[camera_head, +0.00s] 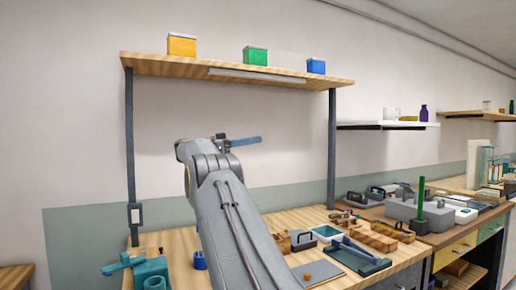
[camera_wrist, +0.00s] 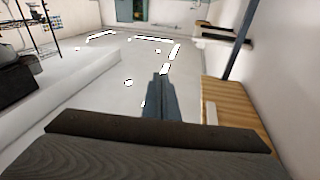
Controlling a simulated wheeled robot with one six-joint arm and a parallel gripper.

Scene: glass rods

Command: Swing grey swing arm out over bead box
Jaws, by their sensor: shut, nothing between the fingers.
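My gripper (camera_head: 247,141) is raised in front of the wall, below the upper shelf and well above the bench. In the wrist view its dark fingers (camera_wrist: 161,96) are together with nothing between them, pointing out over the open floor. I cannot pick out the grey swing arm with certainty in either view. I cannot tell which container is the bead box; a small light-blue open bin (camera_head: 327,233) and wooden boxes (camera_head: 376,241) sit on the bench. My arm covers part of the bench behind it.
The wooden bench (camera_head: 180,244) holds a teal vise (camera_head: 150,269), a blue cup (camera_head: 199,260) and a dark green tray (camera_head: 357,259). Posts carry the upper shelf (camera_head: 225,70) above. A grey block and green rod (camera_head: 421,198) stand right.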

